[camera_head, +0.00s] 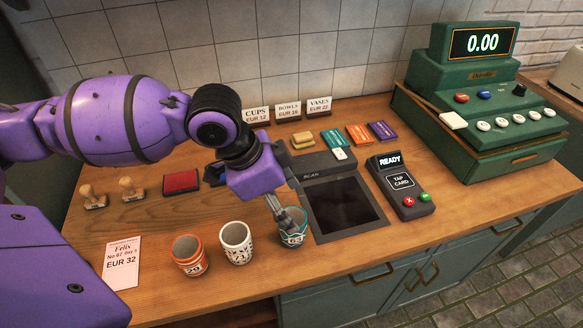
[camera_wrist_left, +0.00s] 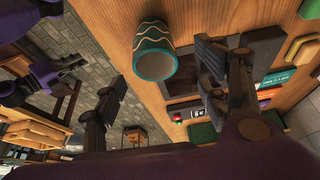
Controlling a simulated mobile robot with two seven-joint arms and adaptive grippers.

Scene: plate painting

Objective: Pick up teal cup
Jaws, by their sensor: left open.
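The teal cup (camera_head: 293,239), with a pale wavy pattern, stands upright on the wooden counter, left of the dark scan panel. In the left wrist view the teal cup (camera_wrist_left: 152,40) shows its open rim, with no finger visibly closed on it. My left gripper (camera_head: 286,214) points down at the cup, its fingers overlapping the rim in the head view and hiding part of the cup. In the wrist view its fingers (camera_wrist_left: 160,85) are spread wide, one on either side of the cup. I cannot tell whether a finger touches it. My right gripper is not in view.
An orange cup (camera_head: 189,255) and a white patterned cup (camera_head: 236,243) stand close on the left. The scan panel (camera_head: 345,208) and card reader (camera_head: 401,186) lie right. A price slip (camera_head: 121,262), stamps and a green till (camera_head: 480,110) are farther off. The counter's front edge is near.

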